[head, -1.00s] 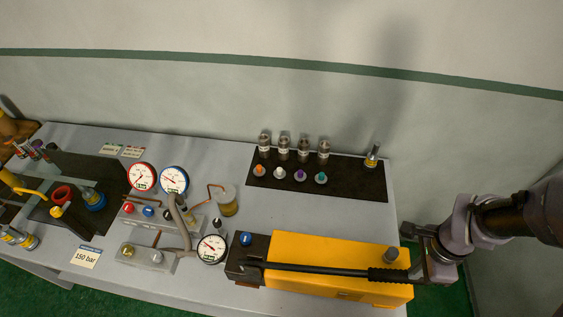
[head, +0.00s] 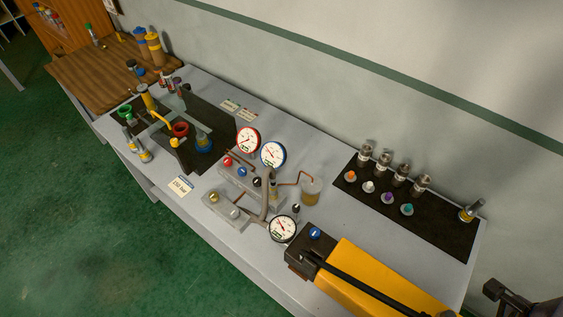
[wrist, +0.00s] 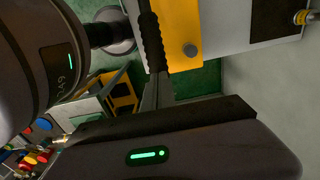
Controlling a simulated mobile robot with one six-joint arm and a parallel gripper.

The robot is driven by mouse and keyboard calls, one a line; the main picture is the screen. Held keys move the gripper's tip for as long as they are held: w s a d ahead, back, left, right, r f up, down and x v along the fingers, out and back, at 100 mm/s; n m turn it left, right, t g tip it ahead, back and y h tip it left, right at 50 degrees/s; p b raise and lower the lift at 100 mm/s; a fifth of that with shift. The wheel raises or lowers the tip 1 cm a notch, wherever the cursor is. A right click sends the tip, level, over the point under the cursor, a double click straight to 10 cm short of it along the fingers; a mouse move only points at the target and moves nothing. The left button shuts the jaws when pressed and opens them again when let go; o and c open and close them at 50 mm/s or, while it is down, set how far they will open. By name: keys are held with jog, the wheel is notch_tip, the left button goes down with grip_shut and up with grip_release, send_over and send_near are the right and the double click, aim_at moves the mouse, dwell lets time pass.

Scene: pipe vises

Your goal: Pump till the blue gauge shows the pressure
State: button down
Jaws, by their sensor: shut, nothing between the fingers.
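The blue-rimmed gauge (head: 272,154) stands on the bench beside a red-rimmed gauge (head: 248,140). Its needle points up-left, but its value is too small to read. A card (head: 181,186) reads 150 bar. The yellow pump (head: 362,272) lies at the bench front, with its black handle (head: 368,279) low along its top; the far end is cut off in the head view. In the wrist view the handle's ribbed grip (wrist: 152,45) lies beside the yellow body. My gripper (wrist: 152,95) is shut and empty near the grip's end; whether they touch is unclear.
A black-rimmed gauge (head: 283,228) and a blue knob (head: 315,233) stand by the pump. Valve blocks with coloured knobs (head: 242,173) and a hose are left of it. A dark mat (head: 440,232) holds fittings and coloured caps. Green floor is open at front left.

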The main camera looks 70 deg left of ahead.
jog(key=shift+w+d+f+b, duration=0.1)
jog(key=shift+d+f+b, duration=0.1)
jog(key=shift+f+b, duration=0.7)
jog(key=shift+w+d+f+b, duration=0.15)
jog(key=shift+d+f+b, duration=0.1)
jog(key=shift+f+b, duration=0.7)
jog(key=shift+w+d+f+b, duration=0.1)
jog(key=shift+d+f+b, duration=0.1)
jog(key=shift+f+b, duration=0.7)
jog(key=shift+s, duration=0.1)
jog(key=f+b, duration=0.2)
jog(key=f, duration=0.1)
jog(key=f+b, duration=0.1)
jog(key=b, duration=0.1)
jog(key=shift+w+d+f, duration=0.35)
jog(key=shift+d+f, duration=0.05)
jog(key=f+b, duration=0.4)
jog(key=shift+w+d+f+b, duration=0.1)
jog(key=shift+d+f+b, duration=0.1)
jog(key=shift+f+b, duration=0.15)
jog(key=shift+s, duration=0.2)
jog(key=shift+r, duration=0.1)
